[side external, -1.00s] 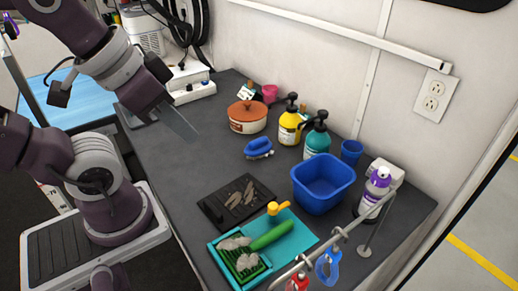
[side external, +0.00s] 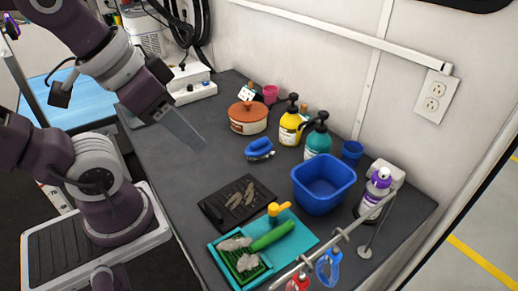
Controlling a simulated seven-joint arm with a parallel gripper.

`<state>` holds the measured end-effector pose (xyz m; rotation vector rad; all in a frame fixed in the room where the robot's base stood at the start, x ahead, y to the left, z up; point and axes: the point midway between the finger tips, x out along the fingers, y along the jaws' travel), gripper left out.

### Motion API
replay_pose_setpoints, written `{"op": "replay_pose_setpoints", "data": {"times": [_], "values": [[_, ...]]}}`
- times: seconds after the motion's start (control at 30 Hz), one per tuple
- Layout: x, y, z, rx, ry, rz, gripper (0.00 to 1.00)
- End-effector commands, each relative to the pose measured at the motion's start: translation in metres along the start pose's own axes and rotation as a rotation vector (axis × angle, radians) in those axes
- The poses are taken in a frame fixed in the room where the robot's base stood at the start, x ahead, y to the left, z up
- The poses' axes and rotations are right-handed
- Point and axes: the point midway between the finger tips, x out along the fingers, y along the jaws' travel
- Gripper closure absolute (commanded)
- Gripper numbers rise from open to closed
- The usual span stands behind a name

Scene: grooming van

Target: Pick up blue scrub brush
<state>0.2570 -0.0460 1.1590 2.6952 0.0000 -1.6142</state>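The blue scrub brush (side external: 259,148) lies on the dark counter (side external: 180,165), between the lidded pot and the black tray. Its handle is on top. My gripper (side external: 198,144) is above the counter, to the left of the brush and apart from it. I see its fingers edge-on as one grey plate, so I cannot tell whether they are open or shut. Nothing shows between or below the fingers.
A blue basin (side external: 323,187) is to the right. A black tray (side external: 213,205) and a teal tray (side external: 303,240) lie in front.

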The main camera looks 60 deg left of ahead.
Motion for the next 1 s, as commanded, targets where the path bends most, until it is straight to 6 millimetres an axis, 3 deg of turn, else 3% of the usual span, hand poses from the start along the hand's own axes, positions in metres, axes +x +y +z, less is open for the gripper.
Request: {"op": "replay_pose_setpoints", "data": {"times": [0.03,0.27,0.5,0.57,0.63,0.73,0.8,0.9,1.0], "values": [[0.0,0.0,0.0,0.0,0.0,0.0,0.45],[0.0,0.0,0.0,0.0,0.0,0.0,0.0],[0.001,-0.001,-0.002,-0.011,-0.004,-0.001,0.0],[0.004,-0.003,-0.012,-0.066,-0.024,-0.004,0.0],[0.014,-0.01,-0.035,-0.206,-0.07,-0.02,0.0],[0.051,-0.029,-0.081,-0.499,-0.15,-0.094,0.0],[0.088,-0.044,-0.108,-0.707,-0.189,-0.177,0.0],[0.153,-0.068,-0.133,-0.978,-0.207,-0.328,0.0],[0.216,-0.091,-0.142,-1.189,-0.179,-0.481,0.0]]}}
